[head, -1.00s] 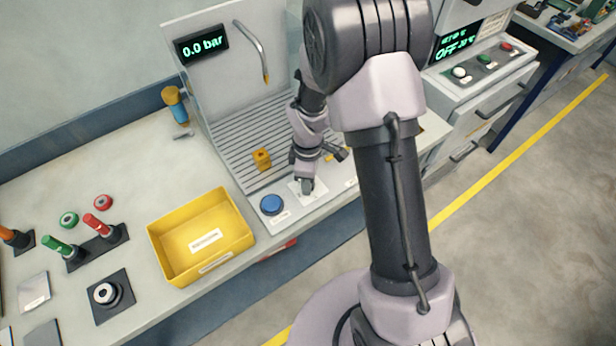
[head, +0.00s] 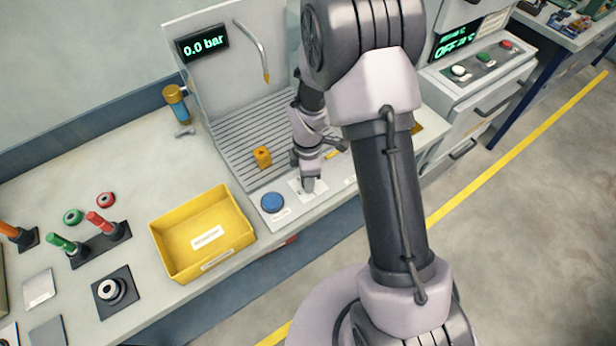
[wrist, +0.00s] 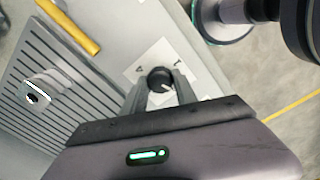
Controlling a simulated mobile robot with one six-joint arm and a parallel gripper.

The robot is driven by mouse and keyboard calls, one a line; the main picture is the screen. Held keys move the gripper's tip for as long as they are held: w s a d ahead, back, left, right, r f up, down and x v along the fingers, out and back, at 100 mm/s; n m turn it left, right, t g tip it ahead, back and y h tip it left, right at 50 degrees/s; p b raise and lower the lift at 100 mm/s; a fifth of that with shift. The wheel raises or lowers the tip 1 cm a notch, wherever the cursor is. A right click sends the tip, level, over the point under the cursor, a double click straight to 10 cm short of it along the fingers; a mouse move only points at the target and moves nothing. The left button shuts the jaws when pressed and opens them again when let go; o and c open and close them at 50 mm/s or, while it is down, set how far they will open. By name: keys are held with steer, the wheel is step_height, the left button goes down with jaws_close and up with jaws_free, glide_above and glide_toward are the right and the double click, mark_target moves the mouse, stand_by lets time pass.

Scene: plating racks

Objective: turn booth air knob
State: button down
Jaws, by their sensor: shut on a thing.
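The booth air knob (wrist: 160,79) is a small round black knob with a pale pointer line, on a white label plate (wrist: 136,72) at the front of the booth. In the wrist view my gripper (wrist: 161,86) has its two fingers on either side of the knob, closed on it. In the head view my gripper (head: 307,184) reaches down to the plate (head: 294,188) and hides the knob.
A blue button (head: 272,202) sits left of the plate. A yellow bin (head: 165,247) stands further left. An orange block (head: 262,157) is on the booth's slatted floor (head: 235,140). A bent nozzle tube (head: 252,48) hangs at the back wall.

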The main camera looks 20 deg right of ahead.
steer(key=c, duration=1)
jaws_free()
steer(key=shift+o, duration=0.2)
step_height(320, 180, up, 18)
steer(key=p, duration=0.4)
steer(key=shift+f+p, duration=0.25)
steer(key=shift+p, duration=0.15)
steer(key=s+a+r+m+t+y+b, duration=0.1)
steer(key=s+a+r+m+t+b, duration=0.1)
steer(key=s+m+b, duration=0.4)
steer(key=s+a+r+m+t+y+b, duration=0.1)
steer(key=s+a+r+m+t+b, duration=0.1)
steer(key=s+m+b, duration=0.5)
steer(key=s+r+m+t, duration=0.1)
steer(key=s+m, duration=0.5)
steer(key=m, duration=0.1)
steer(key=shift+m+t, duration=0.3)
steer(key=shift+t, duration=0.1)
